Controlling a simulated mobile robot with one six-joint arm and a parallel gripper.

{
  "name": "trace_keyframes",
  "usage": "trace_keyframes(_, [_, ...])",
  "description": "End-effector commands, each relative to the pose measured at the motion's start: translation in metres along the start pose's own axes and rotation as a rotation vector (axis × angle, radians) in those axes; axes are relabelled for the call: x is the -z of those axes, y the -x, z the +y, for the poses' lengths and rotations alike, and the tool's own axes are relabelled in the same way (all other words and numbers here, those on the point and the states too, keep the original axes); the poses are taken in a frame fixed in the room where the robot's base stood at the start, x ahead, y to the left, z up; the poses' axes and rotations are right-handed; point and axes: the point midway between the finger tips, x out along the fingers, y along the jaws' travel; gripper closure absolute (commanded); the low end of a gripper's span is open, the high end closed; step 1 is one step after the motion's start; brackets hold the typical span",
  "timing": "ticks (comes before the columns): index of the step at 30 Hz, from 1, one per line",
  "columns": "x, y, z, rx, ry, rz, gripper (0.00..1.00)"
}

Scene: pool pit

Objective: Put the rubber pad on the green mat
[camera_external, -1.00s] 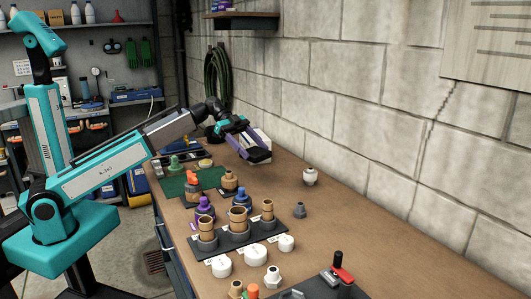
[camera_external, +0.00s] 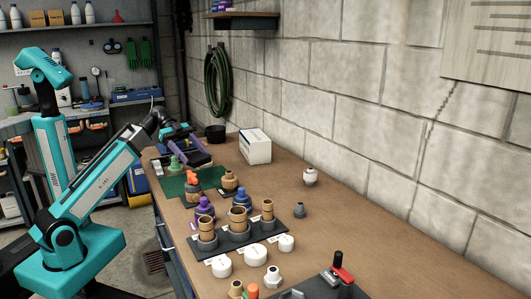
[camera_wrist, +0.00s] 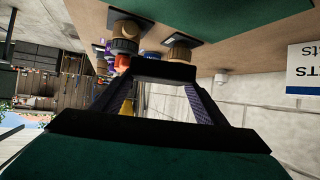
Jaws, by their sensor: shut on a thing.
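My gripper (camera_external: 188,158) has purple fingers and hangs over the far end of the bench, above the back part of the green mat (camera_external: 211,177). In the wrist view its fingers (camera_wrist: 165,72) run to a dark bar across their tips. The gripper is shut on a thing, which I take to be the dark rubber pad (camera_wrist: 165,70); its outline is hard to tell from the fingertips. The arm and gripper hide some of the mat's far side.
A white box (camera_external: 256,149) stands right of the gripper near the wall, with a black bowl (camera_external: 215,133) behind. A brown-topped fitting (camera_external: 229,182) is at the mat's right. A dark rack (camera_external: 250,237) with several cups stands nearer.

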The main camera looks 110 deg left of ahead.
Motion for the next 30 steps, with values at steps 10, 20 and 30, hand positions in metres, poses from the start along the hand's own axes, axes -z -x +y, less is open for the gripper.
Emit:
trace_keyframes(10, [-0.055,0.027,0.050,0.022,0.011,0.001,0.61])
trace_keyframes(20, [-0.074,0.039,0.072,0.030,0.015,0.001,0.61])
trace_keyframes(30, [-0.073,0.040,0.072,0.029,0.015,0.001,0.61])
